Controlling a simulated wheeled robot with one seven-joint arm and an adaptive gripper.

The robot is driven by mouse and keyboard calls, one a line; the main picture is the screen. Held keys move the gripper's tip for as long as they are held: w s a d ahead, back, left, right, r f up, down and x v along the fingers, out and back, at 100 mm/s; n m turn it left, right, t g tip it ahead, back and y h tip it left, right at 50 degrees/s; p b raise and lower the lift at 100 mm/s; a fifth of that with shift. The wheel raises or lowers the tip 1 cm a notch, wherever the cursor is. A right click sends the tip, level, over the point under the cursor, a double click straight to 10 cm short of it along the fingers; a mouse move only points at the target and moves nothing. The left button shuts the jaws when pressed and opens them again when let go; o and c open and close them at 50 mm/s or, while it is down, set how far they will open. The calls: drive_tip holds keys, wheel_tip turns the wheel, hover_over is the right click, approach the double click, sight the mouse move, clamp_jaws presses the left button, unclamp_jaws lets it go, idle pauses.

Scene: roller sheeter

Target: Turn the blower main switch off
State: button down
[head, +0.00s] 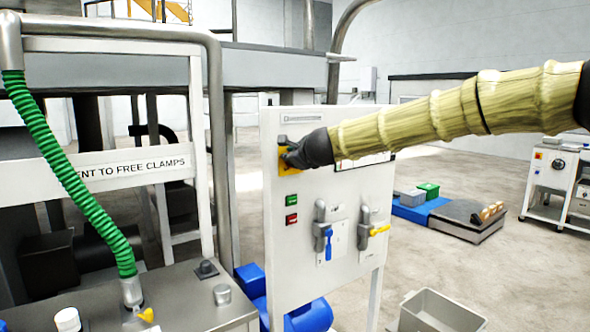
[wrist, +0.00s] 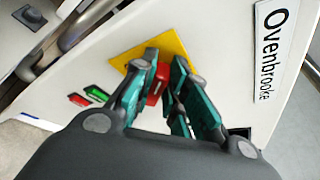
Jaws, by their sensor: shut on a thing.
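The blower main switch shows in the wrist view as a red handle (wrist: 158,84) on a yellow square plate (wrist: 176,43), fixed to the white panel. In the head view the yellow plate (head: 284,158) is at the panel's upper left, and the switch handle is hidden behind my gripper. My gripper (head: 290,157) reaches the plate from the right. In the wrist view my gripper (wrist: 162,76) has its fingers on both sides of the red handle, shut on it. The handle's exact angle is hard to tell.
A green button (head: 292,199) and a red button (head: 291,219) sit below the switch. Lower on the white panel (head: 285,275) are valves with a blue handle (head: 328,245) and a yellow handle (head: 379,230). A grey bin (head: 440,312) stands on the floor at the right.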

drive_tip(key=n+t+b, duration=0.1)
drive_tip(key=n+b, duration=0.1)
drive_tip(key=b, duration=0.1)
drive_tip(key=f+n+t+b, duration=0.1)
drive_tip(key=n+b, duration=0.2)
drive_tip(key=f+n+t+h+b, duration=0.1)
drive_tip(key=n+b, duration=0.1)
drive_tip(key=b, duration=0.2)
drive_tip(key=shift+s+a+t, duration=0.2)
drive_tip(key=shift+a+t, duration=0.1)
drive_tip(key=shift+n, duration=0.3)
drive_tip(key=c, duration=1.4)
unclamp_jaws()
drive_tip(key=v, duration=1.2)
drive_tip(key=shift+d, duration=0.1)
